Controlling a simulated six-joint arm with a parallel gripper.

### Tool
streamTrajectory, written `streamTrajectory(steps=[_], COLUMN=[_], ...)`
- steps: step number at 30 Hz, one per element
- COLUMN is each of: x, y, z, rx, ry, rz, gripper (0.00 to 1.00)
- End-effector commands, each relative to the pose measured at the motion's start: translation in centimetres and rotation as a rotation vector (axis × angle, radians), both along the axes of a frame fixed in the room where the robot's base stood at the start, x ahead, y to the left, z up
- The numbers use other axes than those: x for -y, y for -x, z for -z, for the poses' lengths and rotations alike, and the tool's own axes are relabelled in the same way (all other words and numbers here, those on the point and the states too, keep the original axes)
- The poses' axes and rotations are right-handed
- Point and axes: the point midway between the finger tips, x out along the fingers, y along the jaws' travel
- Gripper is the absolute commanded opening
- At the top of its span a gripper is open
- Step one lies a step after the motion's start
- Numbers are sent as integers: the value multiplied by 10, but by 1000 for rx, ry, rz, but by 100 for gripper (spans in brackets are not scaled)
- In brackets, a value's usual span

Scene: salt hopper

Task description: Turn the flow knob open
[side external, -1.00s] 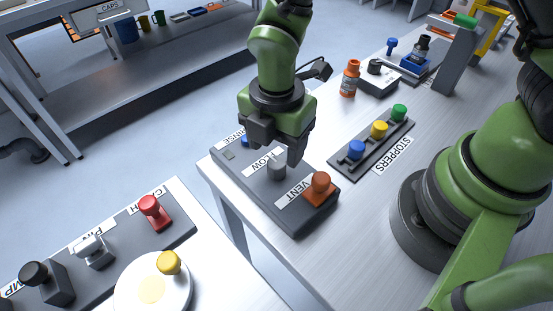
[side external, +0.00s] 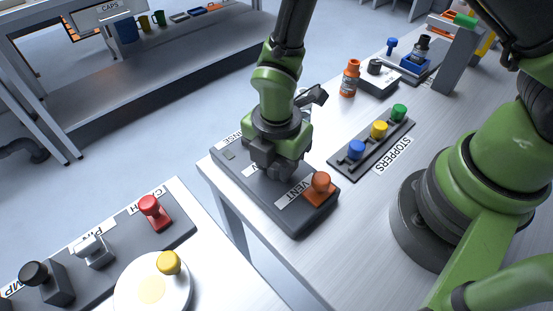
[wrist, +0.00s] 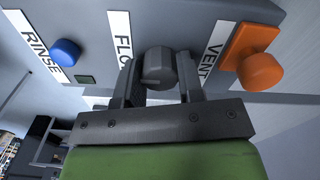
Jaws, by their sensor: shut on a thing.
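The grey flow knob (wrist: 159,66) sits on the dark control panel (wrist: 190,14), by the partly covered FLOW label (wrist: 122,38). My gripper (wrist: 160,84) is shut on the knob, with one finger on each side of it in the wrist view. In the side view my gripper (side external: 276,170) is down at the panel (side external: 310,222) and hides the knob. The angle to which the knob is turned cannot be told.
The orange vent knob (side external: 320,184) stands close beside my gripper. The blue rinse knob (wrist: 66,52) is on the other side. A rack of stoppers (side external: 372,144) lies to the right. A lower bench with a red knob (side external: 150,208) is at front left.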

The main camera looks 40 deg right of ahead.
Motion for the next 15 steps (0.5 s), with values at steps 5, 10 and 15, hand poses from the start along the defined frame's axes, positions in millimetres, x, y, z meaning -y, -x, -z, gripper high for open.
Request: streamTrajectory(steps=[5, 10, 15], x=[0, 0, 0], y=[1, 0, 0], z=[0, 0, 0], rx=[-3, -3, -3], ry=[2, 2, 1], rz=[24, 95, 218], gripper=[11, 11, 11])
